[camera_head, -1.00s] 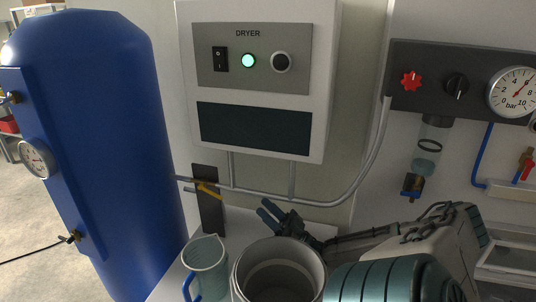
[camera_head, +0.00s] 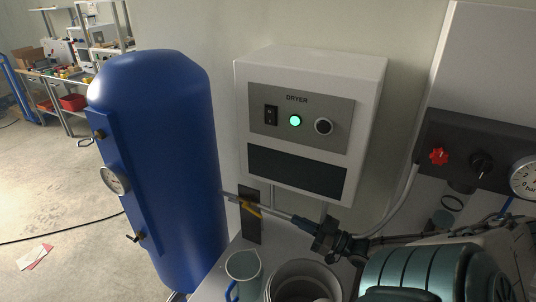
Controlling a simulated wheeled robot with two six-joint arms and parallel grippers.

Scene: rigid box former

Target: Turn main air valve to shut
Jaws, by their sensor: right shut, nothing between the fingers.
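A yellow lever (camera_head: 251,209), which looks like the main air valve's handle, sits on the pipe in front of a dark upright plate (camera_head: 250,226), between the blue tank and the dryer. It slants down to the right, at a small angle to the pipe. My right gripper (camera_head: 299,222) is shut and empty. In the picture it lies right of the lever, over the pipe's line and below the dryer, with a gap to the lever. It hides part of the pipe. My left gripper is not in view.
The blue tank (camera_head: 185,150) with a gauge (camera_head: 115,179) stands left. The dryer (camera_head: 297,130) hangs above the pipe. A clear jug (camera_head: 243,265) and a grey bucket (camera_head: 303,285) stand below. A panel with a red knob (camera_head: 438,156) is at right.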

